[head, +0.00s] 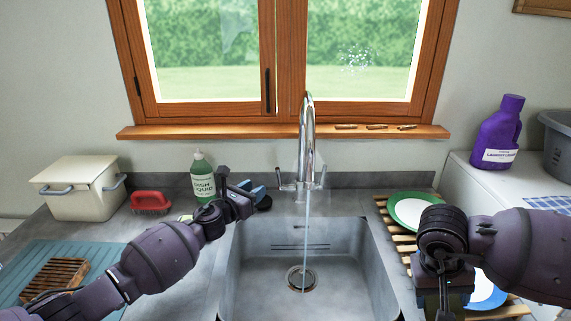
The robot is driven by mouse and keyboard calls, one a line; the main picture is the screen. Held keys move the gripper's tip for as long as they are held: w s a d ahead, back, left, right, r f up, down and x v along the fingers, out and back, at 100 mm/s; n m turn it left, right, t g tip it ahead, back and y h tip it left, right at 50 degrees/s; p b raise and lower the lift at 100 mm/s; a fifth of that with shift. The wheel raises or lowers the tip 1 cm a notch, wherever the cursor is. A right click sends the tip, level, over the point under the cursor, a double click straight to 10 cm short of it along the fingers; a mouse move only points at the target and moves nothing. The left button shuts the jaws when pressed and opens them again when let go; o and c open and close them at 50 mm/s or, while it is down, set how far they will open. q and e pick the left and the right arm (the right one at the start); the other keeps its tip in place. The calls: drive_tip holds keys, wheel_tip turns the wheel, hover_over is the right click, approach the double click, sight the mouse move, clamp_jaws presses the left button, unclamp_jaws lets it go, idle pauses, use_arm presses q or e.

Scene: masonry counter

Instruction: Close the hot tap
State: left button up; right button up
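The chrome tap (308,130) stands behind the sink, and a thin stream of water (306,235) runs from its spout into the basin. A small lever (287,184) is on the left of its base and another (321,179) on the right. I cannot read any hot or cold mark. My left gripper (240,190) is left of the left lever, apart from it, over the counter at the sink's back left corner. Its fingers look spread with nothing between them. My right gripper (443,300) is low at the right, over the drying rack; its fingertips are not clear.
The sink (260,275) is empty apart from the water. A green dish-liquid bottle (202,176), a red brush (150,201) and a cream bin (80,188) stand left. Plates, one green-rimmed (410,208), lie on a slatted rack (392,226) at right. The wooden sill (230,131) runs behind the tap.

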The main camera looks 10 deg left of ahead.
sight(278, 171)
drive_tip(key=shift+w, duration=0.25)
use_arm(q)
drive_tip(key=b+x, duration=0.2)
drive_tip(key=x, duration=0.8)
drive_tip(key=shift+w+d+b, duration=0.1)
drive_tip(key=shift+w+b, duration=0.3)
use_arm(e)
wheel_tip(278, 171, down, 4)
drive_tip(key=shift+s, duration=0.1)
use_arm(q)
drive_tip(key=shift+x, duration=0.75)
use_arm(e)
drive_tip(key=shift+f, duration=0.35)
use_arm(q)
drive_tip(key=shift+r, duration=0.1)
drive_tip(key=shift+c, duration=0.3)
clamp_jaws()
